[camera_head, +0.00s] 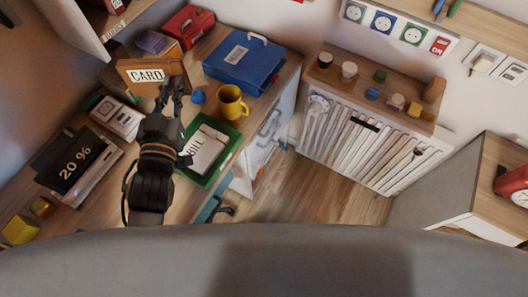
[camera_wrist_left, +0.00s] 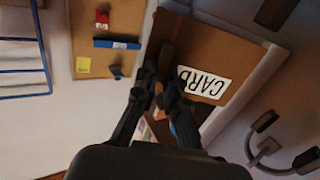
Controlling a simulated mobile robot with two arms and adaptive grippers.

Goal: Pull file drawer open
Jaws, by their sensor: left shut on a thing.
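The file drawer (camera_head: 130,78) is a brown wooden box front with a white "CARD" label, at the back left of the desk in the head view. In the left wrist view its front (camera_wrist_left: 190,35) fills the upper middle, with the label to the right of the fingers. My left gripper (camera_head: 172,84) is at the right part of the front, shut on the drawer's handle (camera_wrist_left: 165,56), a dark piece between the fingertips. How far the drawer is out of its box is hard to tell. My right gripper is not in view.
A blue binder (camera_head: 244,62), yellow mug (camera_head: 232,101) and green tray (camera_head: 220,152) with a "BILL" paper lie right of my left arm. A "20 %" sign (camera_head: 76,158) is at left. A red box (camera_head: 188,24) stands behind the drawer.

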